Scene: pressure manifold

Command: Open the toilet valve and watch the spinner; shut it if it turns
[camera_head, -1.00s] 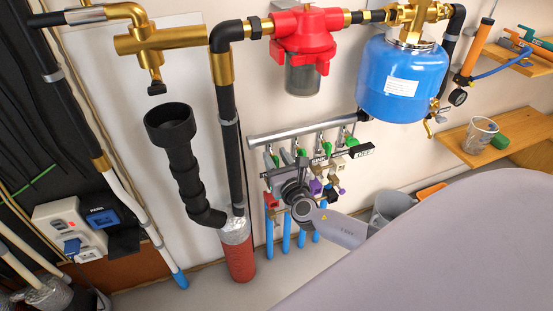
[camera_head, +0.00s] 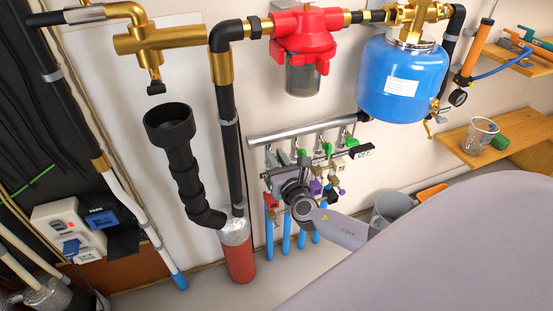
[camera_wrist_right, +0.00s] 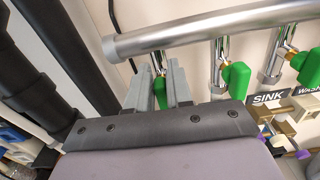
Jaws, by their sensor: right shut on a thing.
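The manifold (camera_head: 290,134) is a grey horizontal pipe on the wall with a row of green-handled valves below it. My right gripper (camera_wrist_right: 160,90) is at the leftmost valve, shut on its green handle (camera_wrist_right: 160,93), which shows between the two grey fingers. In the head view my right wrist hides much of the parts below this valve. The label of this valve is hidden, so I cannot read whether it is the toilet one. The neighbouring valve handle (camera_wrist_right: 235,78) stands free, above a SINK label (camera_wrist_right: 267,98). I cannot make out the toilet spinner. My left gripper is not in view.
A black vertical pipe (camera_head: 228,140) and a black funnel drain (camera_head: 180,160) stand close left of the manifold. A red filter (camera_head: 303,35) and blue tank (camera_head: 402,80) hang above. An OFF tag (camera_head: 364,153) is at right. A wooden shelf (camera_head: 460,145) lies further right.

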